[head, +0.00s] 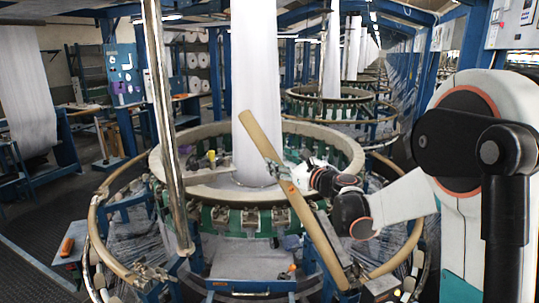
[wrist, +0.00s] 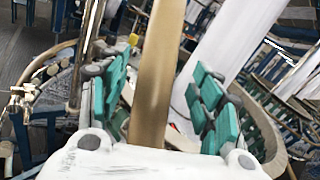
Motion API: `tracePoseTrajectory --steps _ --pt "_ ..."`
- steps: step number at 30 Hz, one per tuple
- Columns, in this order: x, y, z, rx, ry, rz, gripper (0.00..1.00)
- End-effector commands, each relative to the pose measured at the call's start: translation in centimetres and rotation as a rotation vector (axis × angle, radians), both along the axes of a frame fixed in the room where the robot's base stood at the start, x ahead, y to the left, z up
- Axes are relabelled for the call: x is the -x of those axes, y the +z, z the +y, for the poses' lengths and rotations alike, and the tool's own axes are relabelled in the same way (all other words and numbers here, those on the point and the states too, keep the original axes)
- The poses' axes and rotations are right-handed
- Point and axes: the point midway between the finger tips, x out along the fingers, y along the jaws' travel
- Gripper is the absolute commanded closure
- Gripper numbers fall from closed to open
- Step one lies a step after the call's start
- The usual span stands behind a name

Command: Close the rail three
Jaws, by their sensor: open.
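A tan rail (head: 315,232) is swung up in the head view. It slants from the upper left, in front of the white fabric column, down to the lower right edge of the nearest circular loom (head: 250,220). My gripper (head: 301,176) is at the rail's middle, on its right side. In the wrist view the green-padded fingers of my gripper (wrist: 163,95) are apart, with the rail (wrist: 158,65) running between them. I see a gap on the right of the rail; contact on the left cannot be told. Which rail is number three is not marked.
Another curved tan rail (head: 101,245) lies low around the loom's left side, and one (head: 398,258) on its right. A metal post (head: 166,125) stands at front left. An orange-handled item (head: 67,246) lies on a small shelf. Dark floor at left is open.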

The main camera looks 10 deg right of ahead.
Motion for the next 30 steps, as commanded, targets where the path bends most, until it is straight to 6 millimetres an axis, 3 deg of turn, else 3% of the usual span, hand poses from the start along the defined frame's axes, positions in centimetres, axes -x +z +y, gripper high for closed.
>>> tracePoseTrajectory --steps 9,23,30 --pt "-4.6 0.1 2.2 0.001 0.001 0.0 0.41" --pt "-5.7 0.0 2.7 0.001 0.0 0.0 0.41" --pt "-5.7 0.0 2.7 0.001 0.0 0.0 0.93"
